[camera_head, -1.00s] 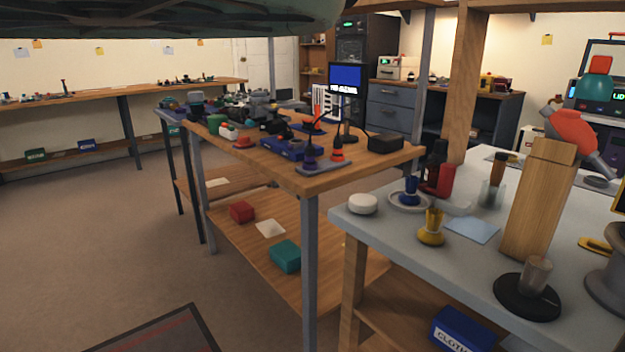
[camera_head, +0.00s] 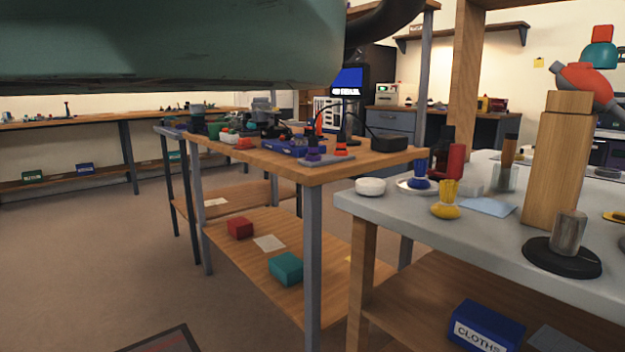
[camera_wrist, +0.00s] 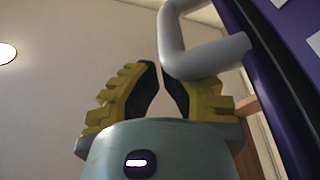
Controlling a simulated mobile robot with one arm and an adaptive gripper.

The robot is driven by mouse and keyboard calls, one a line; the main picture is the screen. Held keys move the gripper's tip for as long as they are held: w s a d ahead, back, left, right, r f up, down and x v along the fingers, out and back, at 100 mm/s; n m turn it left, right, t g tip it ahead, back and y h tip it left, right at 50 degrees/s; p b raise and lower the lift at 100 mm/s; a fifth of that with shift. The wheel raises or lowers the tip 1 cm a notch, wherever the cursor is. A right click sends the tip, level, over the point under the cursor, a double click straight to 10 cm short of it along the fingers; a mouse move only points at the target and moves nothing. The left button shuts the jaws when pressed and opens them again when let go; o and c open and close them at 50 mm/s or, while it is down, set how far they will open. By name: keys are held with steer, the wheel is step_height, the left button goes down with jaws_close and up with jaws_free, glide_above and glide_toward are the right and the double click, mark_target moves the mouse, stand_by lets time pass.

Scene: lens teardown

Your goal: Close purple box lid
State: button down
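In the wrist view, my gripper (camera_wrist: 157,72) has two yellow fingers with black pads. The fingers lean toward each other, with a narrow gap at the tips and nothing seen between them. A thick pale grey bent handle (camera_wrist: 212,56) passes right by the right fingertip and overlaps it in the picture. I cannot tell whether they touch. The handle joins a dark purple panel (camera_wrist: 268,75) at the right, which looks like part of the purple box or its lid. Whether the lid stands open is not clear. The head view shows neither the box nor my fingers.
In the head view, a wooden bench (camera_head: 372,163) holds tools and a monitor. A grey table (camera_head: 395,206) at the right carries a wooden block (camera_head: 556,165), a yellow brush (camera_head: 446,200) and a white puck (camera_head: 370,187). The floor (camera_head: 120,250) at left is mostly open.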

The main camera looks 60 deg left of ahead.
stand_by(0.4)
steer(key=shift+w+r+p, duration=0.1)
steer(key=shift+r+p, duration=0.3)
steer(key=shift+r, duration=0.15)
steer(key=a+p, duration=0.2)
steer(key=a, duration=0.7)
steer(key=shift+s+a+f+p, duration=0.15)
steer(key=shift+s+a+p, duration=0.15)
steer(key=shift+s+p, duration=0.05)
